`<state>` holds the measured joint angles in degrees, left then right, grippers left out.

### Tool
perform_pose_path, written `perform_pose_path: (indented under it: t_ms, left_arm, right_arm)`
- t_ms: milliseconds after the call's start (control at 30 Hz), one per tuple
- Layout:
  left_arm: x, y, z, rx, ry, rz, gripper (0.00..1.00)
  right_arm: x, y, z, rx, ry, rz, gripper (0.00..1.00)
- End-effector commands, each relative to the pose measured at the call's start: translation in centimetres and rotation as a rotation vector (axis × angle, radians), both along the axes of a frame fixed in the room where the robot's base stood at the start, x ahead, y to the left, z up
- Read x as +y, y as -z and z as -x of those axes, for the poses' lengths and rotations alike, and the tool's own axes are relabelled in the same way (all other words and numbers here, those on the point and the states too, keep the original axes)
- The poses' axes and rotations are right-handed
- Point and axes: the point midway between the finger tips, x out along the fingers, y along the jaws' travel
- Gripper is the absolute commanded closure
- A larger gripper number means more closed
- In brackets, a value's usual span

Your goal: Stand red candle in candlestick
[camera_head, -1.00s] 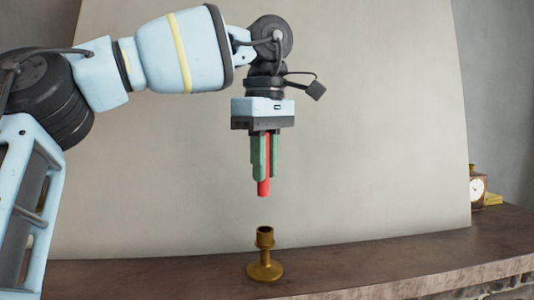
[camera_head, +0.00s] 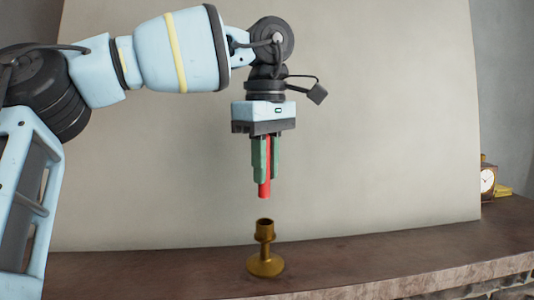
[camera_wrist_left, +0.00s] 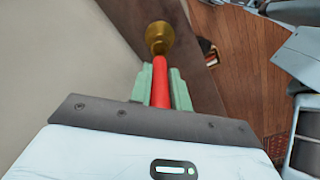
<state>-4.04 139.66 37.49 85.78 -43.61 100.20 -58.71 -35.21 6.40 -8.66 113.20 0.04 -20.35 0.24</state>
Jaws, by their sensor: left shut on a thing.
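My left gripper (camera_head: 265,178) points straight down with green fingers shut on the red candle (camera_head: 264,188). The candle hangs upright, its lower end showing below the fingertips. The brass candlestick (camera_head: 266,264) stands upright on the mantel shelf below, its cup (camera_head: 265,226) a short gap under the candle's end. In the left wrist view the candle (camera_wrist_left: 161,85) runs between the fingers (camera_wrist_left: 160,75) toward the candlestick (camera_wrist_left: 159,38), which shows beyond its end. From there I cannot tell how exactly they line up. My right gripper is not in view.
The brown shelf (camera_head: 390,255) is clear around the candlestick. A large pale panel (camera_head: 370,120) stands behind it. A small clock (camera_head: 487,180) and a yellow object (camera_head: 503,191) sit at the far right.

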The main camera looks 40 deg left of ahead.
Motion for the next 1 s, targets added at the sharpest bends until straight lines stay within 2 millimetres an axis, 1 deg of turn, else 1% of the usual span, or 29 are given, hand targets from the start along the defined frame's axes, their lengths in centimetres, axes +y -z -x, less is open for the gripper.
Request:
perform_pose_path:
  t_ms: [33,200,400,1000]
  left_arm:
    - [0.0,0.6,0.0,0.003,0.002,0.000,1.00]
    - [0.0,1.9,0.0,0.001,0.001,0.000,1.00]
    - [0.0,2.8,0.0,0.000,0.001,0.000,1.00]
    - [0.0,3.0,0.0,-0.001,0.001,0.000,1.00]
  right_arm:
    - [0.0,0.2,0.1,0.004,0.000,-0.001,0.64]
    - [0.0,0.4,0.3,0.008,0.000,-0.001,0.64]
    - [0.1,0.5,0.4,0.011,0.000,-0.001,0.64]
    - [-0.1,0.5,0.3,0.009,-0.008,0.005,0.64]
